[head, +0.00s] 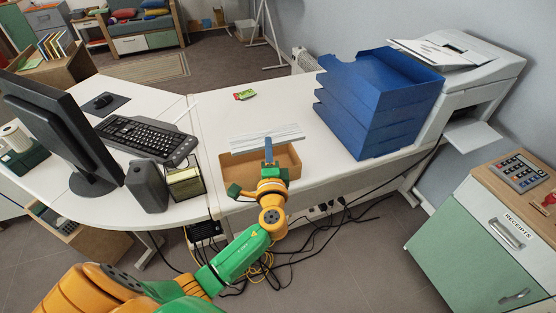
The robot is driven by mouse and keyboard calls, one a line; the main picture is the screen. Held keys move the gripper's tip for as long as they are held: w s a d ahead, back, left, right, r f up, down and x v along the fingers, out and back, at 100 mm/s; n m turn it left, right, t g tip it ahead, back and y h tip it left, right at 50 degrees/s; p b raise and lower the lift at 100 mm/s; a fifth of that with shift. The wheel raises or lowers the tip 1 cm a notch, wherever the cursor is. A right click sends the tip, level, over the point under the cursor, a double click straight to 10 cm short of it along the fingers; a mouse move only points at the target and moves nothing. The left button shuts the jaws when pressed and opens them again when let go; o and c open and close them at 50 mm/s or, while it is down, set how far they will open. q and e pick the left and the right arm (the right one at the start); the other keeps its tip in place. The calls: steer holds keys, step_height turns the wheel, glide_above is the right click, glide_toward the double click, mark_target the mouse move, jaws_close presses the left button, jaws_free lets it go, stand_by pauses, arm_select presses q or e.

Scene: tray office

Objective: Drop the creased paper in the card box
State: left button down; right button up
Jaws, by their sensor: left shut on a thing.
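The creased paper (290,134) is a pale, flat, striped sheet held up in front of my left gripper (268,149). That gripper is shut on the near edge of the sheet. The brown card box (289,157) is open-topped and stands at the front edge of the white desk. In the picture the paper crosses the box's far rim, and my gripper and wrist cover its middle. How high the paper is above the box I cannot tell. My right gripper is not in view.
A tall blue tray stack (372,110) stands to the right, beside a printer (475,60). A keyboard (148,139), dark speaker (147,187) and note holder (185,182) are on the left. A small green-red packet (244,95) lies behind the box. The desk between is clear.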

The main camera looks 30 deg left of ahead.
mark_target(259, 143)
arm_select(q)
steer(key=a, duration=0.1)
steer(key=w+a, duration=0.1)
steer(key=a, duration=0.1)
steer(key=shift+a+p, duration=0.15)
steer(key=shift+p, duration=0.25)
steer(key=shift+a+f, duration=0.2)
steer(key=shift+f, duration=0.05)
step_height(259, 143, down, 7)
steer(key=b, duration=0.6)
steer(key=shift+d+r, duration=0.1)
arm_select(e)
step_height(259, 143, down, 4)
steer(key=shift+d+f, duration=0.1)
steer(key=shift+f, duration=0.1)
arm_select(q)
steer(key=c, duration=0.8)
jaws_free()
steer(key=shift+c, duration=0.2)
steer(key=v, duration=0.7)
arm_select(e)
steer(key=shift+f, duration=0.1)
